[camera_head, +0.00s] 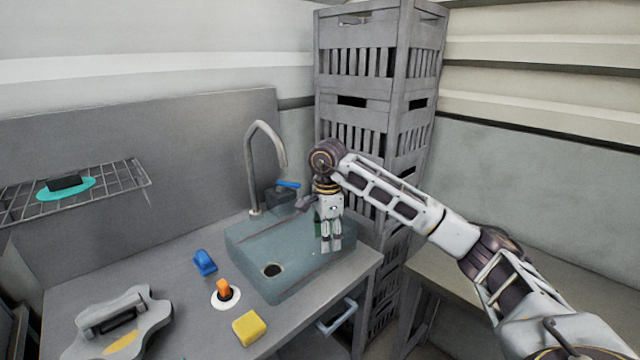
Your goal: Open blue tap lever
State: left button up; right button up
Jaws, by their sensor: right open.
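The blue tap lever (289,184) sits on a dark tap body (279,196) behind the sink, beside the curved grey spout (262,150). My right gripper (331,246) points down over the right side of the blue-grey sink (262,245). It is open, with nothing visible between its fingers. It is to the right of the lever and nearer to me, apart from it. A small dark green thing shows partly behind the gripper. My left gripper is not in view.
A blue object (205,262), an orange-handled piece (224,290) on a white disc and a yellow sponge (249,328) lie on the counter. A grey device (118,325) is at front left. A wire rack (75,193) hangs left. Stacked grey crates (355,85) stand behind my right arm.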

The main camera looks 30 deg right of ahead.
aim_at(281, 185)
jog(key=z, duration=0.8)
